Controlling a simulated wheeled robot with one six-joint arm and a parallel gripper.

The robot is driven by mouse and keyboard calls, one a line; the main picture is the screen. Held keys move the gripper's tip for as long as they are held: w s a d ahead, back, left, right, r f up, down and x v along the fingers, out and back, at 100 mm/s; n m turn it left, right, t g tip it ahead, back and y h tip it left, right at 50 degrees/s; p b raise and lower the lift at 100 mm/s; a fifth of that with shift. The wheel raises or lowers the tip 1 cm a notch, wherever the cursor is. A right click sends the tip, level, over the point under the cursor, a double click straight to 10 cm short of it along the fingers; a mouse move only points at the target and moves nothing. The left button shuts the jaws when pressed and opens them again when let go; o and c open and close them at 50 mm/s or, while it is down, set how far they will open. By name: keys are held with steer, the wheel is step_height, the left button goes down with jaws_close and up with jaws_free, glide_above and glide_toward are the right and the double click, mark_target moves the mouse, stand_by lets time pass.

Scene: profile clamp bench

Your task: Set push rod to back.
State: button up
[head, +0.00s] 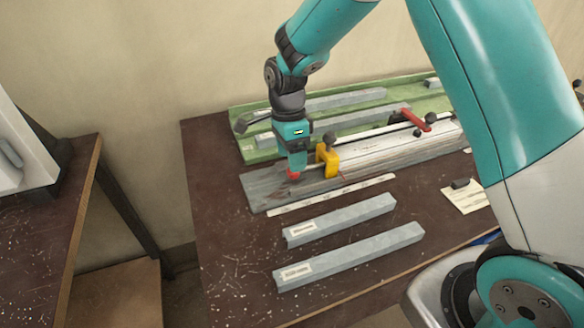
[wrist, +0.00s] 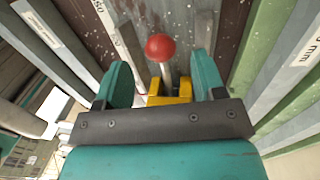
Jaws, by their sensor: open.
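The push rod ends in a red ball knob (wrist: 160,47), and its grey shaft (wrist: 167,72) runs into a yellow clamp body (wrist: 180,88). In the head view the yellow clamp (head: 329,160) stands on the left part of a long grey fixture (head: 262,192), and the red knob (head: 294,176) shows at its left, partly covered by my fingers. My gripper (head: 292,165) points down over the knob. In the wrist view its teal fingers (wrist: 160,75) are open, one on each side of the rod. I cannot tell whether either finger touches it.
A second clamp with a red handle (head: 416,121) sits farther right on the fixture. A green tray (head: 246,153) with grey bars lies behind. Two labelled grey bars (head: 350,255) lie in front, beside a white scale strip (head: 335,195). The table's left front (head: 225,255) is clear.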

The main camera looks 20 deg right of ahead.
steer(key=shift+s+f, duration=0.15)
steer(key=shift+f, duration=0.85)
steer(key=shift+s+f, duration=0.15)
steer(key=shift+f, duration=0.85)
